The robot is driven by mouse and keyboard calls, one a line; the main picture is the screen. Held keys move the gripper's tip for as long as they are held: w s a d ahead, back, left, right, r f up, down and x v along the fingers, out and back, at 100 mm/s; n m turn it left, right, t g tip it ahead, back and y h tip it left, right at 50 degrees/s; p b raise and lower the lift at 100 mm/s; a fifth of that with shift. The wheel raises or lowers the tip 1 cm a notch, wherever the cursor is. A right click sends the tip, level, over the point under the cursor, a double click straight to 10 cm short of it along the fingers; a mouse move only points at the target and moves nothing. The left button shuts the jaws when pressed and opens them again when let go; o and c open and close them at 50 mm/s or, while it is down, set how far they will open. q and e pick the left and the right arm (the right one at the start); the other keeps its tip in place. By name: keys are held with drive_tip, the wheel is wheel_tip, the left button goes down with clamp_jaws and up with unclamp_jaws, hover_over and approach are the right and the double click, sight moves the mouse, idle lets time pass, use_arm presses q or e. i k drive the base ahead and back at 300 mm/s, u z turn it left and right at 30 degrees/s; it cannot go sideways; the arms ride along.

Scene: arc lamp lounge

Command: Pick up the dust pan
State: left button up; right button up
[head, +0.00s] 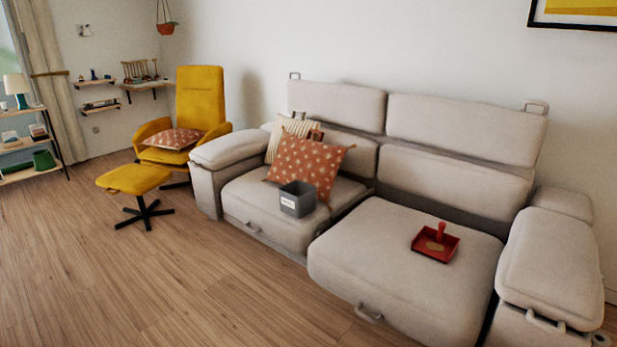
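A red dust pan (428,246) lies on the right seat cushion of the light beige sofa (400,290). Its short red handle (440,231) sticks up at the back, and a small tan patch shows in the pan. Nothing touches or covers it. Neither of my grippers is in the head view.
A grey box (297,199) with a white label and patterned cushions (308,165) sit on the left seat. A yellow armchair (200,100) and footstool (134,178) stand at the back left. The wooden floor (150,280) before the sofa is clear.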

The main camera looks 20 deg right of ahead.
sight(438, 246)
drive_tip(key=i, duration=3.25)
drive_tip(key=z, duration=3.1)
